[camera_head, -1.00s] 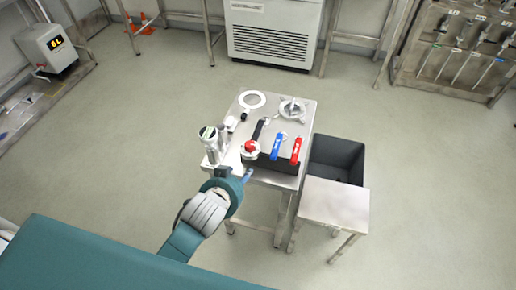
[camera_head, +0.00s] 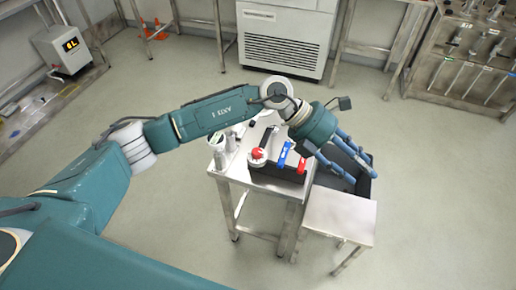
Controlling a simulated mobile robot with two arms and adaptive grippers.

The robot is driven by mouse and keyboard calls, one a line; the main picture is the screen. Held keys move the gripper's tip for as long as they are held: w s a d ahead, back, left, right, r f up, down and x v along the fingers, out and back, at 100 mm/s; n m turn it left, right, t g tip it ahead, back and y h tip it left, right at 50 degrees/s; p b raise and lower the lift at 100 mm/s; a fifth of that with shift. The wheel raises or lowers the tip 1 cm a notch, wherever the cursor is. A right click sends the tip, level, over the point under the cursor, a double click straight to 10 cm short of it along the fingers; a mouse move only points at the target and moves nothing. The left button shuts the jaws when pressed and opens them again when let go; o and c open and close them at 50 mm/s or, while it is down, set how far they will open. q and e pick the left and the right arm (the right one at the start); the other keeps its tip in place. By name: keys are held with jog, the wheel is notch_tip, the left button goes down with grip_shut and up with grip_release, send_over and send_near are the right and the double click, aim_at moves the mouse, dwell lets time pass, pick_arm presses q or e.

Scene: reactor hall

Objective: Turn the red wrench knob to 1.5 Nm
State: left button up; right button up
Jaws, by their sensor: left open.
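The red knob (camera_head: 258,154) sits on a round white part at the left end of a black box on the steel table (camera_head: 238,172). A black handle (camera_head: 269,136) extends behind the knob. My left arm reaches in from the left, passing behind the knob across the table's far part. My left gripper (camera_head: 359,171) is right of the knob, over the dark bin, with its blue-grey fingers apart and nothing between them. It does not touch the knob. My right gripper is not in view.
A blue-handled tool (camera_head: 284,152) and a red-handled tool (camera_head: 301,168) stand right of the knob, partly close to my gripper. A dark bin (camera_head: 326,181) and a low steel stool (camera_head: 340,217) are at the right. My arm hides much of the table's back.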

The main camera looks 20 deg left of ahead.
pick_arm(q)
jog(key=w+a+f+m+y, duration=0.1)
jog(key=w+a+f+y, duration=0.15)
jog(key=a, duration=0.55)
jog(key=w+a+f+y, duration=0.1)
jog(key=w+a+y, duration=0.25)
jog(key=a, duration=0.35)
jog(key=r+t+y, duration=0.1)
jog(key=r+y, duration=0.1)
jog(key=y, duration=0.3)
send_over(257, 151)
jog(key=shift+n, duration=0.3)
notch_tip(257, 151, down, 10)
jog(key=p, duration=0.3)
jog(key=shift+r, duration=0.2)
jog(key=shift+f, duration=0.65)
grip_shut()
